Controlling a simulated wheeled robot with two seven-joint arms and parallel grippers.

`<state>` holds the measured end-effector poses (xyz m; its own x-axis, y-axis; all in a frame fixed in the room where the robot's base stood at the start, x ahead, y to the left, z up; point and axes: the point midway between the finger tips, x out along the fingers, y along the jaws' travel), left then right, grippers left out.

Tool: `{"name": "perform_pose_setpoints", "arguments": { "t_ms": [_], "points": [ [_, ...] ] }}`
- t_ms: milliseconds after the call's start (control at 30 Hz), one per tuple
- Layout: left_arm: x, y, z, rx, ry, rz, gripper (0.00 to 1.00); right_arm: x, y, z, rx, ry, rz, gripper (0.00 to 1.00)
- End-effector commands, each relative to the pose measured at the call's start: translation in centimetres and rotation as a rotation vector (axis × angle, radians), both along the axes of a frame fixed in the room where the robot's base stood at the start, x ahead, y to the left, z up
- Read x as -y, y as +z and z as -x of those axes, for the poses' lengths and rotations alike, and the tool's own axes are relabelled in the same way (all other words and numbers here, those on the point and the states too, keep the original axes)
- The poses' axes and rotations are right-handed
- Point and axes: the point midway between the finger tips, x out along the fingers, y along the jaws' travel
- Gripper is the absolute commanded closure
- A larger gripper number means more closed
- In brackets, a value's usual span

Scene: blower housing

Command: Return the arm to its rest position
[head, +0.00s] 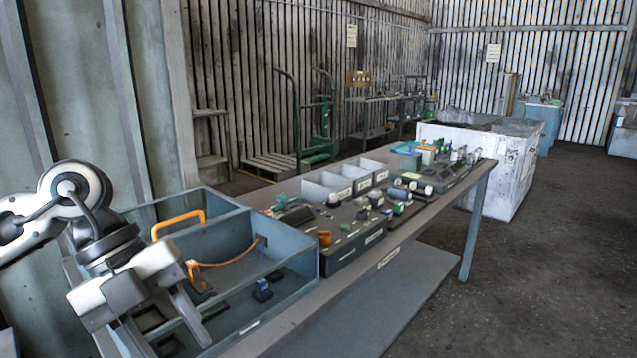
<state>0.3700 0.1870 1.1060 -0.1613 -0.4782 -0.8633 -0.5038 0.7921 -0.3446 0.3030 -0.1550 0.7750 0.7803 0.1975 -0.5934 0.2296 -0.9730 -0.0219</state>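My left arm comes in from the left edge, and its white-and-grey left gripper (178,347) points down over the near left part of a blue-grey open housing (300,270). Its two fingers are spread apart, with nothing visible between them. The lower finger's tip is cut off by the bottom edge of the picture. An orange handle (178,218) rises inside the housing behind the gripper. An orange cable (228,262) runs from the housing's wall to a small part partly behind the gripper. My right gripper is not in view.
The housing stands on a long grey table (385,262). Beyond it are a dark panel with knobs (345,245), white labelled bins (330,185) and several small parts. A white crate (510,165) stands past the far end. The floor at right is clear.

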Motion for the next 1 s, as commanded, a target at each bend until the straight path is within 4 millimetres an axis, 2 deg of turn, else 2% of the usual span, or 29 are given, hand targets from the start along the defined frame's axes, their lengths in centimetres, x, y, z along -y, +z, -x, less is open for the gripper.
{"name": "perform_pose_setpoints", "arguments": {
  "t_ms": [33,133,200,300,367,433,533,567,633,733,833,900,1000],
  "points": [
    [2.2,-0.7,0.5,-0.024,-0.044,0.102,0.55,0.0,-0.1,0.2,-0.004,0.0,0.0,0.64],
    [6.8,-1.1,1.6,-0.055,-0.109,0.351,0.55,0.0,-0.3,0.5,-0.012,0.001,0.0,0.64],
    [10.2,-0.8,2.2,-0.08,-0.12,0.578,0.55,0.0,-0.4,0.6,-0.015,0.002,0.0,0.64],
    [14.1,0.5,2.3,-0.105,-0.041,0.933,0.55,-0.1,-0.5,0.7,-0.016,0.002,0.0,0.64],
    [15.4,1.2,1.5,-0.109,0.064,1.124,0.55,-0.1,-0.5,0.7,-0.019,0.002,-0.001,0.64],
    [15.8,1.4,-0.1,-0.11,0.239,1.312,0.55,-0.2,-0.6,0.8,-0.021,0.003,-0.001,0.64],
    [14.8,-0.3,-3.1,-0.104,0.573,1.492,0.55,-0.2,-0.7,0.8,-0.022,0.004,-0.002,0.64],
    [14.1,-1.5,-3.9,-0.103,0.688,1.521,0.55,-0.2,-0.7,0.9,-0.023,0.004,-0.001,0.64],
    [12.2,-5.1,-5.5,-0.104,0.974,1.539,0.55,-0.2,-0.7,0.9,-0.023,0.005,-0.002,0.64],
    [9.2,-12.2,-5.9,-0.122,1.371,1.449,0.55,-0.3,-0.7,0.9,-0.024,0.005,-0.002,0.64],
    [6.8,-19.2,-4.1,-0.162,1.677,1.28,0.55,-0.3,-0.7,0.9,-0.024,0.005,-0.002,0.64],
    [5.6,-23.5,-1.8,-0.198,1.841,1.142,0.55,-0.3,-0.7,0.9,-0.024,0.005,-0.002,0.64],
    [4.3,-28.4,1.8,-0.255,2.006,0.957,0.55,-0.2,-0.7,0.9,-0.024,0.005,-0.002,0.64]
  ]
}}
